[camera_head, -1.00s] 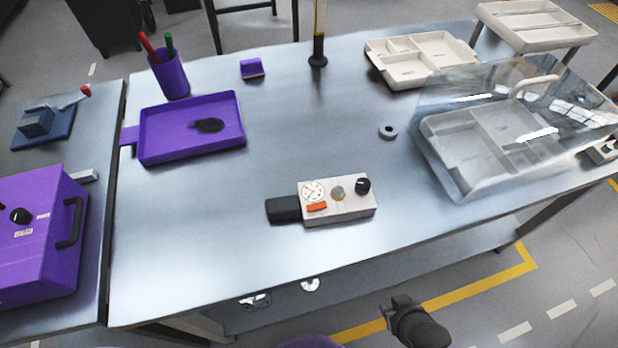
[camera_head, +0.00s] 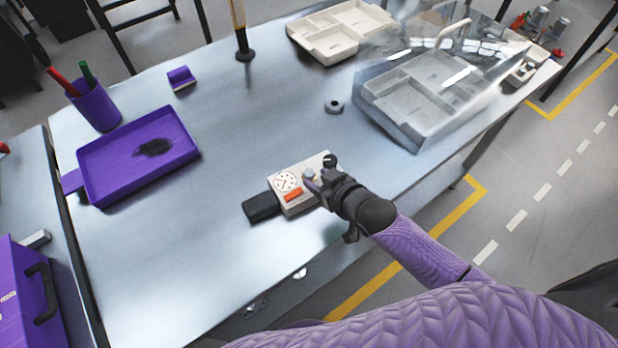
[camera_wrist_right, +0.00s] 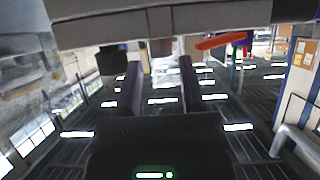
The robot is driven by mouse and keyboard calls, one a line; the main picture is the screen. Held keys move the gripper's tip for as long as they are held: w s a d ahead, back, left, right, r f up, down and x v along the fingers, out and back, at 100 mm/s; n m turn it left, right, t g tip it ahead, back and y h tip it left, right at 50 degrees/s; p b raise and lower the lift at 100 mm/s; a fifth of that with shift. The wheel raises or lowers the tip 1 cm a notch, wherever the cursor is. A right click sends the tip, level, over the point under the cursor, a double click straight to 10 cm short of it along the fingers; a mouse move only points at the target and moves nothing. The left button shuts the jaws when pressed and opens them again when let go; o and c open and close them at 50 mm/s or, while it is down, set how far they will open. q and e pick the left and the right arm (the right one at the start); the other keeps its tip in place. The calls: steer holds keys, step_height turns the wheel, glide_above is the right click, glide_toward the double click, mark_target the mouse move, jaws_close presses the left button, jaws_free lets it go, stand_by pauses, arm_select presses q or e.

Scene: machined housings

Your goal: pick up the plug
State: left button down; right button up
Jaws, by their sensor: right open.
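A pale housing (camera_head: 290,201) lies on the grey table with a round dial, an orange label (camera_head: 293,195), a black knob (camera_head: 330,160) and a small round grey plug (camera_head: 309,174). My right gripper (camera_head: 316,178) is open at the housing's right part, with its fingertips close to the plug. In the right wrist view the two fingers (camera_wrist_right: 160,86) stand apart below the housing's edge, with the orange label (camera_wrist_right: 222,41) and black knob (camera_wrist_right: 112,61) near them. I cannot tell whether the fingers touch the plug. My left gripper is not in view.
A black block (camera_head: 262,206) adjoins the housing's left end. A grey ring (camera_head: 334,106) lies behind it. A clear-covered tray (camera_head: 400,125) is at the right, a purple tray (camera_head: 185,157) at the left. The table between them is mostly clear.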

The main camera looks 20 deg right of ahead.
steer(key=shift+x, duration=0.9)
steer(key=shift+w+a+f, duration=0.15)
jaws_close()
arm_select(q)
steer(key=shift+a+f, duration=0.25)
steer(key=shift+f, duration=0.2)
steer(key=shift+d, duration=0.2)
